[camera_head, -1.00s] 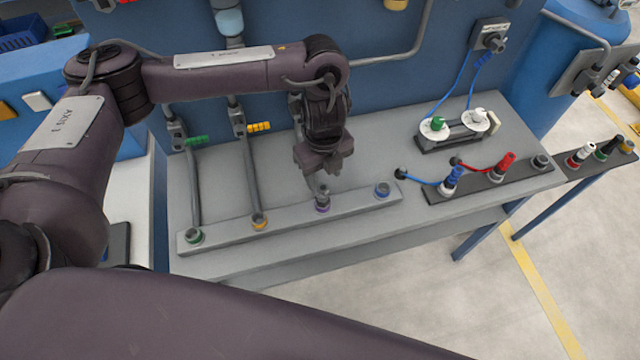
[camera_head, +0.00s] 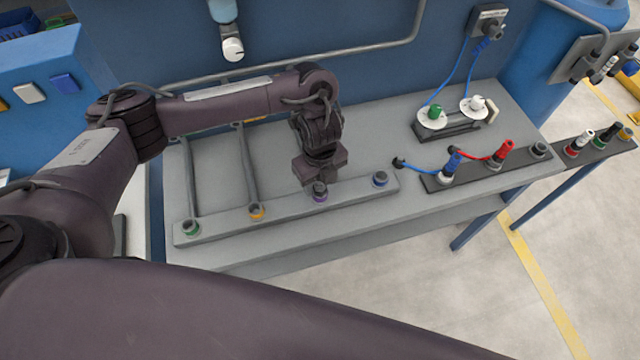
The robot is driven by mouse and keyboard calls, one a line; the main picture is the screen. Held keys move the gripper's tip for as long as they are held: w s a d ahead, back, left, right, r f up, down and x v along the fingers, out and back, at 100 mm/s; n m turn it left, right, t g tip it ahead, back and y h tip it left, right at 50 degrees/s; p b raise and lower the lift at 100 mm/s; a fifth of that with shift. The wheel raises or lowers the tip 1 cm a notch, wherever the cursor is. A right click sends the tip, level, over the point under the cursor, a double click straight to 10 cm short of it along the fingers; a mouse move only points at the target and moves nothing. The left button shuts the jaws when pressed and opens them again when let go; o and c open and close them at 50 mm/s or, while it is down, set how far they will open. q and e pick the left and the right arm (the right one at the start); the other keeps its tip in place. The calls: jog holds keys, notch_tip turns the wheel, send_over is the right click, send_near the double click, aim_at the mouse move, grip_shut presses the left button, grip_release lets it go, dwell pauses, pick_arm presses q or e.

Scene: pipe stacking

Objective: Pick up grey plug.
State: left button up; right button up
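A light grey plug (camera_head: 477,103) stands upright on a white disc at the right of a dark stand (camera_head: 452,135) at the back right of the bench. A green plug (camera_head: 434,111) stands on the disc beside it. My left gripper (camera_head: 319,175) points down at the purple-ringed socket (camera_head: 320,196) on the grey strip, well left of the light grey plug. Its fingers are seen from behind and above, so their opening is unclear. A small dark grey round piece shows at that socket; I cannot tell whether the fingers touch it. My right gripper is not in view.
The grey strip (camera_head: 285,212) also has green, orange and blue-ringed sockets. A dark rack (camera_head: 470,180) holds a blue plug (camera_head: 451,166) and a red plug (camera_head: 503,153), with cables. A side rack at right holds several plugs.

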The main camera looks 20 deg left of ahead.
pick_arm(q)
jog(key=c, duration=0.9)
grip_shut()
jog(key=shift+r, duration=0.1)
jog(key=shift+w+r, duration=0.1)
jog(key=shift+r, duration=0.55)
notch_tip(320, 180, up, 7)
jog(key=shift+p, duration=1.15)
notch_tip(320, 180, up, 12)
jog(key=shift+f, duration=0.25)
notch_tip(320, 180, up, 8)
jog(key=p, duration=0.8)
jog(key=shift+p, duration=0.4)
